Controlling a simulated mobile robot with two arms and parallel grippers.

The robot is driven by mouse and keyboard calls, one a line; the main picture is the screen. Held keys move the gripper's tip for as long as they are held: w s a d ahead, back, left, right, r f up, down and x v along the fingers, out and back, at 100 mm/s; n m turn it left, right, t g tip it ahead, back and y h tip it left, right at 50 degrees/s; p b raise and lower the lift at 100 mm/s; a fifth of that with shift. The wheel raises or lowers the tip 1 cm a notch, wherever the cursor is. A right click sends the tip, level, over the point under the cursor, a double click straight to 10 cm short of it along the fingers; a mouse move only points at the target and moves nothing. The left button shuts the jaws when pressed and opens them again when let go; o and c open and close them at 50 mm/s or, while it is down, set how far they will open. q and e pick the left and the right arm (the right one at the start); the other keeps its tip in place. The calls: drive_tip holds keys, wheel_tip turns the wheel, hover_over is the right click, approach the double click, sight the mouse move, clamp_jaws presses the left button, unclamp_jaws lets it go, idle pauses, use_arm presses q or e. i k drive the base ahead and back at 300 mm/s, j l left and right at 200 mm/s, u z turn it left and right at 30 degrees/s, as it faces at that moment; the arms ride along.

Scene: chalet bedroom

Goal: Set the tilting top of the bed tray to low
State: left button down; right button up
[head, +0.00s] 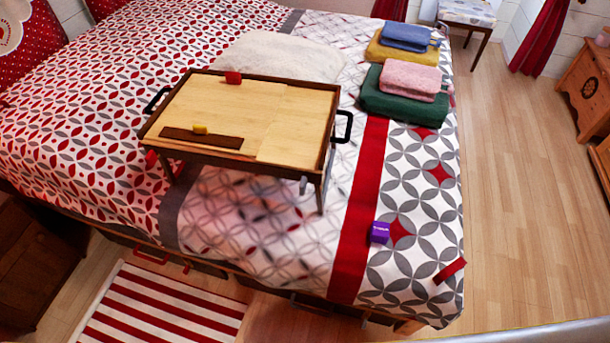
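The bed tray (300,120) stands on its legs on the bed, left of the picture's middle. It has a dark wooden frame, a black handle at each short end and a pale wood top. A seam divides the top into a larger left panel (225,101) and a narrower right part. The left panel looks nearly level with the frame; its exact tilt is hard to tell. A red piece (233,77) is at the far rim. Neither gripper is in view.
A cream pillow (280,54) lies behind the tray. Folded towels, including a green one (400,103), are stacked at the bed's right. A small purple box (380,232) lies near the foot. A striped rug (155,308) is on the floor; the floor at right is clear.

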sight(233, 105)
drive_tip(key=i+j+z, duration=0.1)
drive_tip(key=j+z, duration=0.25)
drive_tip(key=j, duration=0.25)
drive_tip(key=j+z, duration=0.4)
drive_tip(key=j, duration=0.2)
drive_tip(key=k+j+z, duration=0.1)
drive_tip(key=j+z, duration=0.25)
drive_tip(key=j, duration=0.2)
